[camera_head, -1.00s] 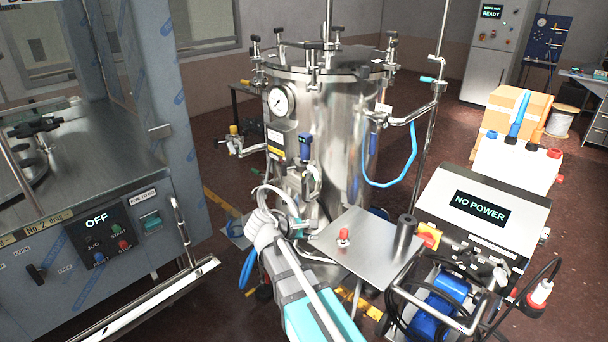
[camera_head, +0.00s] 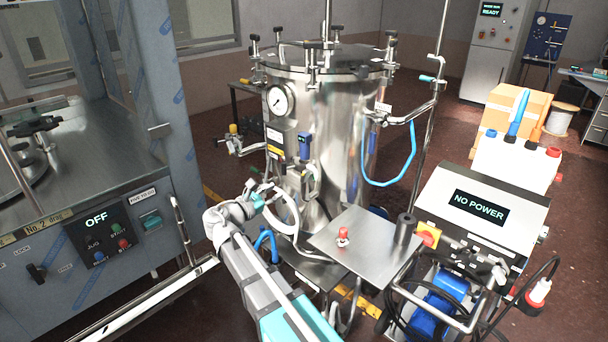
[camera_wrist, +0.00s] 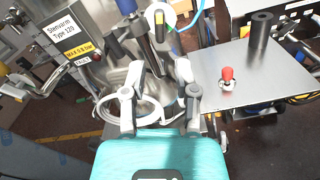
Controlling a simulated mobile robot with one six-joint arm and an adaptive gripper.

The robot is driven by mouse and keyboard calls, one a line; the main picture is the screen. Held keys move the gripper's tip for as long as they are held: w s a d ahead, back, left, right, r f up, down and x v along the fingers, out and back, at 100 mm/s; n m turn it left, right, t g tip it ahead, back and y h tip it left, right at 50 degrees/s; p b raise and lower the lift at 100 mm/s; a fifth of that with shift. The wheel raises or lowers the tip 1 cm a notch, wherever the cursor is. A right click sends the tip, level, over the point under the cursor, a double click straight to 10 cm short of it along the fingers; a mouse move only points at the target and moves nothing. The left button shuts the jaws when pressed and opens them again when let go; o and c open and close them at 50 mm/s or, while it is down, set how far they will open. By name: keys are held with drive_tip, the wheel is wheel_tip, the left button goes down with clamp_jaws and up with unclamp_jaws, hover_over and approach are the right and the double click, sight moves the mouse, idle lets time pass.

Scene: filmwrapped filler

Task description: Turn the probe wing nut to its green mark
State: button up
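The steel vessel (camera_head: 338,150) stands in the middle of the head view. A probe with a blue head (camera_head: 305,146) is on its front side, above pipe fittings. I cannot make out the wing nut or its green mark for certain. In the head view my gripper (camera_head: 266,190) is low at the vessel's front left, beside a white hose (camera_head: 290,212).
A steel shelf (camera_head: 350,236) with a red knob (camera_head: 343,234) is right of my gripper. A "NO POWER" control box (camera_head: 481,208) and a blue pump stand further right. A grey cabinet marked "OFF" (camera_head: 97,219) is at left. A blue hose hangs by the vessel.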

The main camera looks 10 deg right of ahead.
sight(303, 175)
drive_tip(key=shift+d, duration=0.1)
drive_tip(key=shift+x, duration=6.85)
drive_tip(key=shift+f, duration=0.1)
clamp_jaws()
drive_tip(key=shift+a, duration=0.25)
drive_tip(key=shift+d, duration=0.15)
